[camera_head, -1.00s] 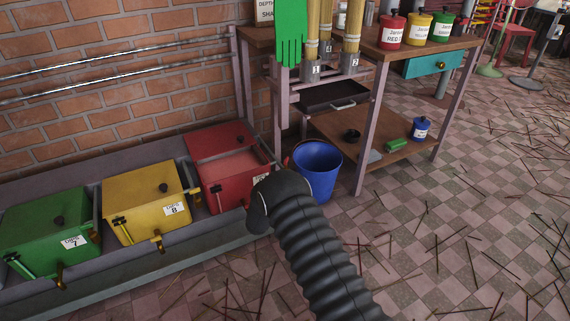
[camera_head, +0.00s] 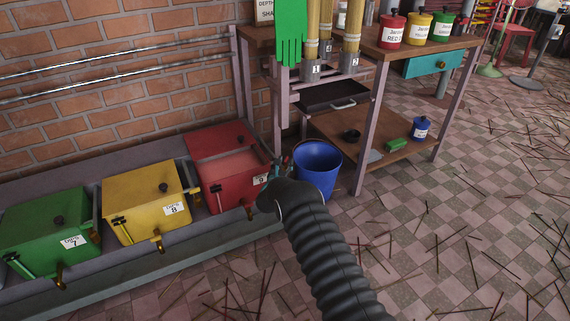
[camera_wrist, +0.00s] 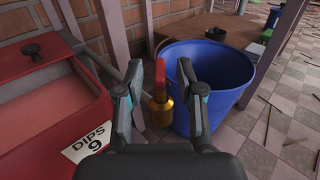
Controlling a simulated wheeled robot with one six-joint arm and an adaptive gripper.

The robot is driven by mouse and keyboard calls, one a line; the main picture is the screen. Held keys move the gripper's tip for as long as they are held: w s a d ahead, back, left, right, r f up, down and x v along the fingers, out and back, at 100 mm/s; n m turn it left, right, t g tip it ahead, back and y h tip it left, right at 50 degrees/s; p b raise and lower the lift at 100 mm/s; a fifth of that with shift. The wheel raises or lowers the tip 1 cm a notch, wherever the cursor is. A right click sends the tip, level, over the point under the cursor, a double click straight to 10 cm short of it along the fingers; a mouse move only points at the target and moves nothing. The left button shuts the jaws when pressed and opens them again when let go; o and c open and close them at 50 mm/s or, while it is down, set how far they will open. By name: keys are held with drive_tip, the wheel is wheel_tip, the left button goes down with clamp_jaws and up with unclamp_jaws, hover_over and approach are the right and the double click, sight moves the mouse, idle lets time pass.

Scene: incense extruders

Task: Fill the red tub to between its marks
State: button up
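The red tub (camera_head: 227,190), labelled DIPS 9, is at the right end of a row of tubs. It also fills the left of the wrist view (camera_wrist: 75,125). Its top looks partly open, with a paler red surface inside; no level marks can be made out. A brass tap (camera_wrist: 161,111) with an upright red handle (camera_wrist: 160,76) is at the tub's right side. My gripper (camera_wrist: 160,70) is open, its fingers either side of the red handle with gaps visible. In the head view my gripper (camera_head: 284,163) is small and partly hidden by my arm.
A blue bucket (camera_head: 318,165) stands close right of my gripper. A yellow tub (camera_head: 140,205) and a green tub (camera_head: 45,225) are to the left. A wooden bench (camera_head: 440,45) stands behind. The tiled floor at right is open, with scattered sticks.

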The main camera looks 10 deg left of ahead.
clamp_jaws()
drive_tip(key=b, duration=0.1)
drive_tip(key=h+b, duration=0.1)
drive_tip(key=shift+a+f+m+b, duration=0.15)
drive_tip(key=shift+f+m+b, duration=0.15)
drive_tip(key=shift+m+b, duration=0.1)
drive_tip(key=m+h+b, duration=0.1)
drive_tip(key=h+b, duration=0.1)
drive_tip(key=b, duration=0.2)
drive_tip(key=shift+w+a+g, duration=0.1)
drive_tip(key=shift+g, duration=0.3)
drive_tip(key=shift+r+m+h+b, duration=0.1)
drive_tip(key=shift+m+h+b, duration=0.5)
drive_tip(key=shift+b, duration=0.45)
drive_tip(key=shift+r+g+h+b, duration=0.2)
drive_tip(key=shift+g+h+b, duration=0.2)
drive_tip(key=shift+r, duration=0.1)
